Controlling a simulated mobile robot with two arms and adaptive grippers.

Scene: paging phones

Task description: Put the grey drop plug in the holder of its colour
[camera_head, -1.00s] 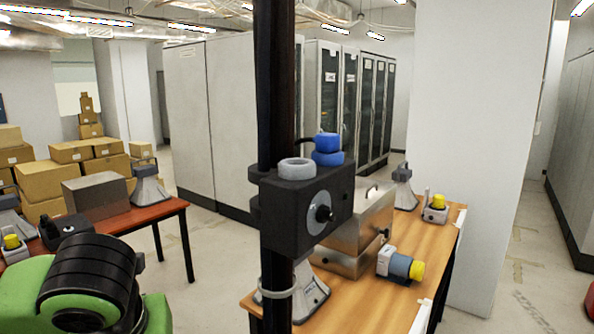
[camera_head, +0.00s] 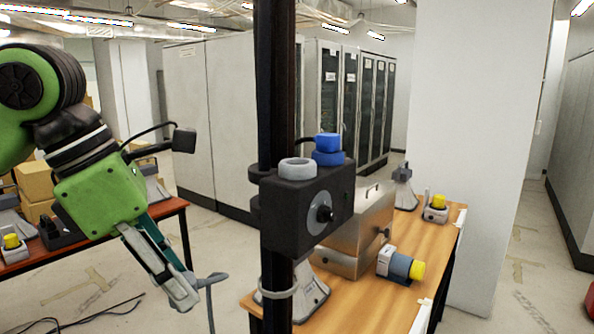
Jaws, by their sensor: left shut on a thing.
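My left gripper (camera_head: 186,295) comes in from the left and points down. It is shut on a small grey thing, which looks like the grey drop plug (camera_head: 212,279), with a thin dark grey part hanging below it. The plug is in the air left of the post, lower than the holders. The grey holder (camera_head: 297,163) is an empty-looking ring on top of the dark box (camera_head: 300,208) on the post. Next to it on the right, the blue holder (camera_head: 328,158) has a blue plug (camera_head: 327,142) in it. My right gripper is out of view.
A dark upright post (camera_head: 277,90) carries the box. Behind it a wooden table (camera_head: 375,310) bears a metal case (camera_head: 368,225), a yellow-capped device (camera_head: 401,267) and other devices. A reddish table (camera_head: 172,209) stands at left. Floor shows between the tables.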

